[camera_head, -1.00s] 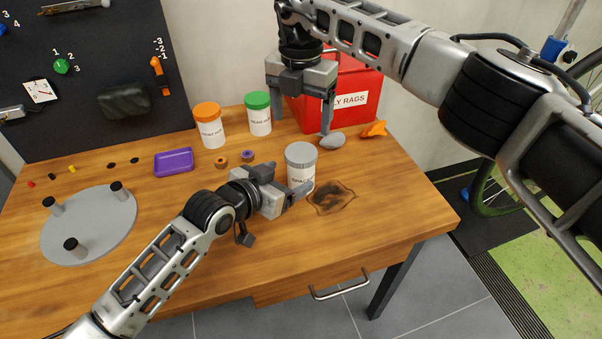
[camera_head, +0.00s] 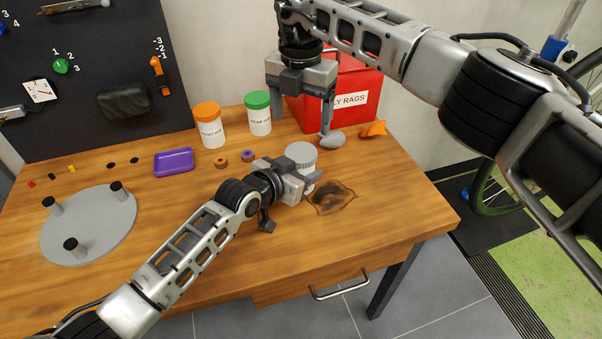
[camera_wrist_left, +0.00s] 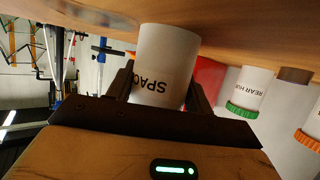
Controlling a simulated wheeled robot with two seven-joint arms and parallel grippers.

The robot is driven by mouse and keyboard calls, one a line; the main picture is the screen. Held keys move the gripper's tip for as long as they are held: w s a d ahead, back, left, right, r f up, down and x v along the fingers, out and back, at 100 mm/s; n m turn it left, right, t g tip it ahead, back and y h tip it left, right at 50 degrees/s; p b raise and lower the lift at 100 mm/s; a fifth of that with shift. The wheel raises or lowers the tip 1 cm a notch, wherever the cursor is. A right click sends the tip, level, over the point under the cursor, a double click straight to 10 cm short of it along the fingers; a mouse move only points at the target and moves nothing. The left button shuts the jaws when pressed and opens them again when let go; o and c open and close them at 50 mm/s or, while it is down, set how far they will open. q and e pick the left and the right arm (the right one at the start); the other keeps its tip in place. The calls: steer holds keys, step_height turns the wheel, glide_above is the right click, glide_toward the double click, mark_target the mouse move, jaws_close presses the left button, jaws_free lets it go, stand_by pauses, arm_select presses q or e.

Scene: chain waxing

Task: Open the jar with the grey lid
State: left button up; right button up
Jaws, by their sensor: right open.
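The jar with the grey lid (camera_head: 301,153) stands upright on the table, its white body partly hidden behind my left gripper (camera_head: 312,178). In the left wrist view the white jar (camera_wrist_left: 165,62) appears upside down, with "SPAC" readable on its label and its lid hidden. My left gripper's fingers (camera_wrist_left: 163,88) lie on either side of the jar body; I cannot tell whether they press on it. My right gripper (camera_head: 299,115) is open and empty, pointing down above the back of the table, in front of the red rag box.
An orange-lidded jar (camera_head: 209,127) and a green-lidded jar (camera_head: 259,114) stand behind. A dark stain (camera_head: 333,198) lies right of the jar.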

mark_target(301, 152)
steer(key=m, duration=0.8)
steer(key=shift+m, duration=0.3)
steer(key=shift+f, duration=0.25)
step_height(301, 152, down, 8)
steer(key=shift+r, duration=0.25)
steer(key=shift+c, duration=0.3)
